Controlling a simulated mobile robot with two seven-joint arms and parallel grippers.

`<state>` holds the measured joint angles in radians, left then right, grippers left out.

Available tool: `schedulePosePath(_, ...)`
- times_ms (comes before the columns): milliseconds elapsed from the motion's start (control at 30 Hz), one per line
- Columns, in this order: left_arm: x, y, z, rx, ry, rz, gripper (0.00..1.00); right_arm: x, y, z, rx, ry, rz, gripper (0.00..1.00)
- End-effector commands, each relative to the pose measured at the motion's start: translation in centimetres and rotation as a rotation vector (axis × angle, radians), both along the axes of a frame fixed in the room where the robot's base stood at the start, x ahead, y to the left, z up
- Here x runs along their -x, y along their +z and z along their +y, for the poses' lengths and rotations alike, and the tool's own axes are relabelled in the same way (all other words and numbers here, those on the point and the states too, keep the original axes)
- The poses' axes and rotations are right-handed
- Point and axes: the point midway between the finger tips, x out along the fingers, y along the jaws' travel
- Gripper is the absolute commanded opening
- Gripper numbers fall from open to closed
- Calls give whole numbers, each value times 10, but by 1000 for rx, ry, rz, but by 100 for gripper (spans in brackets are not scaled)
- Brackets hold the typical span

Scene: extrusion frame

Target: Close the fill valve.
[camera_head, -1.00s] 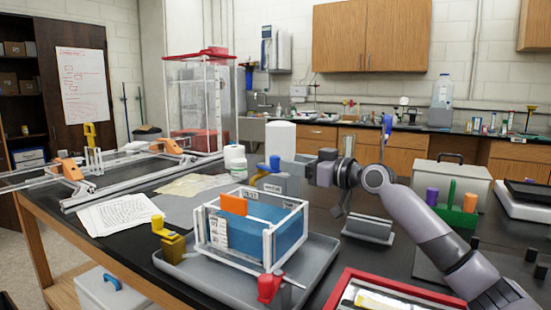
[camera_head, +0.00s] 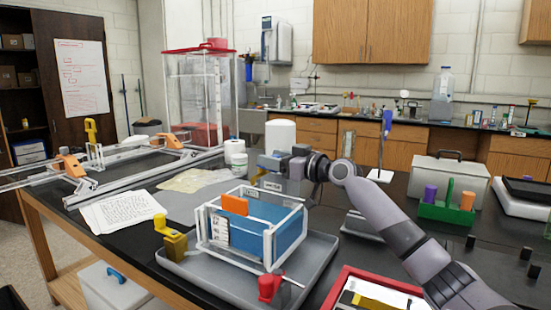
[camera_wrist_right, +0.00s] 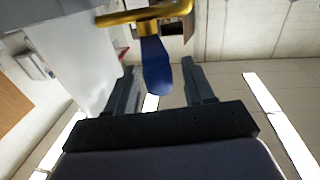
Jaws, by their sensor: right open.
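The fill valve shows in the right wrist view as a brass body (camera_wrist_right: 150,14) with a blue lever (camera_wrist_right: 156,66) hanging from it. My right gripper (camera_wrist_right: 160,82) is open, with the blue lever between its two fingers; I see gaps on both sides. In the head view my right gripper (camera_head: 268,164) is behind the water tank, in front of a white cylinder (camera_head: 282,136), and hides the blue lever. The white-framed tank (camera_head: 300,232) holds blue water (camera_head: 268,228) and an orange block (camera_head: 234,204). My left gripper is not in view.
The tank stands in a grey tray (camera_head: 222,290). A red-handled valve (camera_head: 268,287) is at its front corner, and a yellow clamp-like piece (camera_head: 171,238) is at its left. White bottles (camera_head: 235,152) stand behind. A red-rimmed tray (camera_head: 340,280) is at the front right.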

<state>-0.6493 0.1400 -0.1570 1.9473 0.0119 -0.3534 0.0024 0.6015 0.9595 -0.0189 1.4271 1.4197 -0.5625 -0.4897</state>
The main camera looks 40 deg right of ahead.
Motion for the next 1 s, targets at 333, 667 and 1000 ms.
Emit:
schedulePosePath(333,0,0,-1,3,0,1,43,0,0,0,0,0,0,3)
schedulePosePath(667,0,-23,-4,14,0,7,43,-1,-6,-6,-4,47,2,3)
schedulePosePath(1000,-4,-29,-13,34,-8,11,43,-2,-1,-15,-5,207,1,3)
